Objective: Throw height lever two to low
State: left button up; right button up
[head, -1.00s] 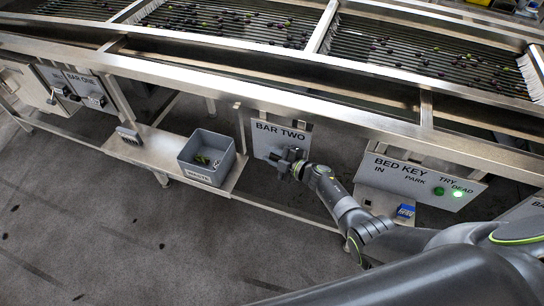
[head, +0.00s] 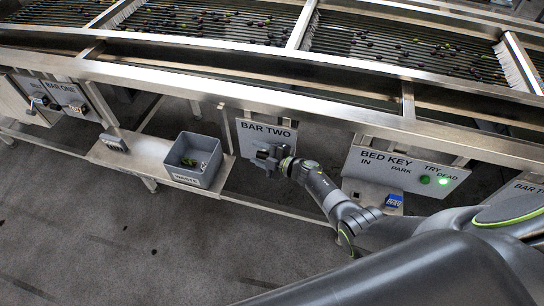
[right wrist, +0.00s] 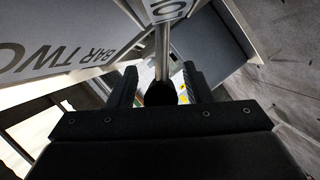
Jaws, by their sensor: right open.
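The BAR TWO panel (head: 267,129) is a light plate hanging under the machine's front rail. Its lettering also shows upside down in the right wrist view (right wrist: 75,50). My right gripper (head: 266,157) is at the panel's lower part and hides the lever in the head view. In the right wrist view, the lever (right wrist: 162,52) is a metal rod ending in a black knob (right wrist: 161,93). The knob lies between the open fingers of my right gripper (right wrist: 160,84), with gaps visible on both sides. A white label (right wrist: 166,9) beside the rod is cut off. My left gripper is out of view.
A grey waste bin (head: 181,176) stands on the steel shelf (head: 137,155) left of my gripper. The BED KEY panel (head: 400,170), with a lit green lamp, is to the right. The steel rail (head: 230,93) runs above. The BAR ONE panel (head: 70,97) is far left.

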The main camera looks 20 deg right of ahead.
jog(key=p+v, duration=0.2)
jog(key=v, duration=1.5)
jog(key=shift+s+d, duration=0.1)
jog(key=s+d+f+m+g+h+b, duration=0.15)
jog(key=s+d+f+m+h, duration=0.35)
jog(key=f, duration=0.6)
jog(key=s+d+f+m+h+b, duration=0.35)
jog(key=s+f+m, duration=0.35)
jog(key=f, duration=0.5)
jog(key=s+a+f+m+g+b, duration=0.1)
jog(key=s+f+m+g, duration=0.1)
jog(key=s+f, duration=0.3)
jog(key=s+f+m+g+h+b, duration=0.1)
jog(key=s+f+m+g, duration=0.2)
jog(key=s, duration=1.1)
jog(key=s+a+f+m+g+h+b, duration=0.1)
jog(key=s+f+g, duration=0.3)
jog(key=s+f, duration=0.4)
jog(key=shift+s+a+f+m+g, duration=0.35)
jog(key=shift+s+m, duration=0.45)
jog(key=shift+s, duration=0.2)
